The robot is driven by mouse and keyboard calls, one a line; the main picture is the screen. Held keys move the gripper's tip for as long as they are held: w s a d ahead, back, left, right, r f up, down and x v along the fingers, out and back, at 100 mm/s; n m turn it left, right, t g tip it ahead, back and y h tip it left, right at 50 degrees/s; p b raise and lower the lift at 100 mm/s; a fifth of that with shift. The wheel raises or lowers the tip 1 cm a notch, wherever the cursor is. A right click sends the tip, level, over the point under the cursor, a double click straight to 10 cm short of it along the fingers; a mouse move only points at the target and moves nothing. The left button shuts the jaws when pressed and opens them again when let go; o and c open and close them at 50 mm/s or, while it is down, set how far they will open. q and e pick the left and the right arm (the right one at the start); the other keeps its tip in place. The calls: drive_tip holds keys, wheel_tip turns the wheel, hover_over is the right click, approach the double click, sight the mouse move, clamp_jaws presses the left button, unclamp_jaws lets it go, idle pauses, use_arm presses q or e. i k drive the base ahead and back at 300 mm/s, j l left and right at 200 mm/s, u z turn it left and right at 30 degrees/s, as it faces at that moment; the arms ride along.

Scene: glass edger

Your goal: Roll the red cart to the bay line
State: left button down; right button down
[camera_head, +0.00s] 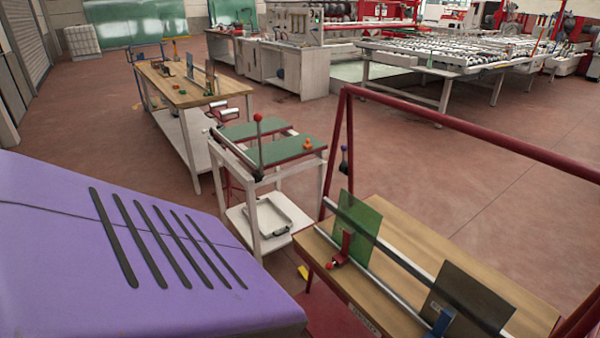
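The red cart appears to be the red tube frame (455,127) at the right, around a wooden deck (455,240). Its lower frame and wheels are mostly hidden or out of frame. The deck carries pale rails, a green pane (361,222) in a red clamp (341,250) and a dark pane (466,298) by a blue clamp (440,322). A small yellow patch (303,272) shows on the floor beside the cart; I cannot tell whether it belongs to a bay line. No other floor line is clear. Neither gripper is in view.
A white-framed stand (254,210) with green top panels is close left of the cart. A wooden workbench (183,88) stands behind it. A roller table (440,62) is at the back right. Open red-brown floor (440,165) lies behind the cart. A purple slotted surface fills the lower left.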

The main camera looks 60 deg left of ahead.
sight(382, 299)
drive_tip(key=u, duration=1.35)
drive_tip(key=z, duration=0.25)
